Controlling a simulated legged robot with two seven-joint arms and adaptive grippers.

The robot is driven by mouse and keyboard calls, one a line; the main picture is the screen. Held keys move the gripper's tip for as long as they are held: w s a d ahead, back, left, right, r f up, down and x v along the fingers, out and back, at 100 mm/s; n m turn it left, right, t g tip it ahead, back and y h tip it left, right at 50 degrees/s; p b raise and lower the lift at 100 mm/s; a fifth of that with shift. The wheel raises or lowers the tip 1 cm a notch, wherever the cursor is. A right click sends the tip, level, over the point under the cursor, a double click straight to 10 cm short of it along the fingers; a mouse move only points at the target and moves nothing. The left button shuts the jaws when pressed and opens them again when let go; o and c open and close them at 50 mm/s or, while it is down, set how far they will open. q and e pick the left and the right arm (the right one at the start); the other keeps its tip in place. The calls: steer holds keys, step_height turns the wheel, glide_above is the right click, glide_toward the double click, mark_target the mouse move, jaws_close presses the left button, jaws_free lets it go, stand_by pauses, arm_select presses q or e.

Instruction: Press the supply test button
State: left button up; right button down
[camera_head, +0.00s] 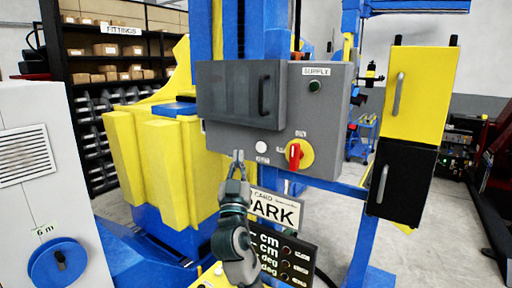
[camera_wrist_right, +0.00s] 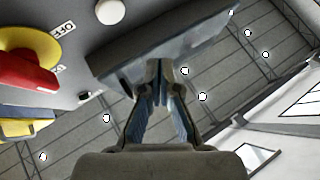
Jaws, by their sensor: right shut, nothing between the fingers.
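A grey control box (camera_head: 340,130) labelled SUPPLY carries a round white button (camera_head: 262,147) low on its face, with a small label below that I cannot read clearly. The white button also shows at the top of the right wrist view (camera_wrist_right: 110,11). A dark green round button or lamp (camera_head: 314,87) sits under the SUPPLY label. My right gripper (camera_head: 238,155) is shut and empty, its tips appearing just left of the white button in the head view. In the wrist view its fingers (camera_wrist_right: 160,82) show apart from the white button. My left gripper is not in view.
A red rotary switch (camera_head: 295,154) on a yellow disc is right of the white button. A dark grey door (camera_head: 240,92) with a handle stands out from the box above my right gripper. Yellow and black boxes (camera_head: 420,90) hang at right; a PARK sign (camera_head: 275,210) is below.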

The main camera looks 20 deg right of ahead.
mark_target(262, 147)
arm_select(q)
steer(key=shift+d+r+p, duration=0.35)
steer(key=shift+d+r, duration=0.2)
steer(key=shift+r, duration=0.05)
arm_select(e)
steer(key=w+d, duration=0.1)
steer(key=d, duration=0.1)
steer(key=w+d, duration=0.1)
steer(key=d, duration=0.1)
steer(key=w+d, duration=0.1)
steer(key=shift+w+d, duration=0.15)
steer(key=shift+d, duration=0.25)
steer(key=shift+a, duration=0.15)
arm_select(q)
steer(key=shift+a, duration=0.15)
arm_select(e)
steer(key=shift+a, duration=0.45)
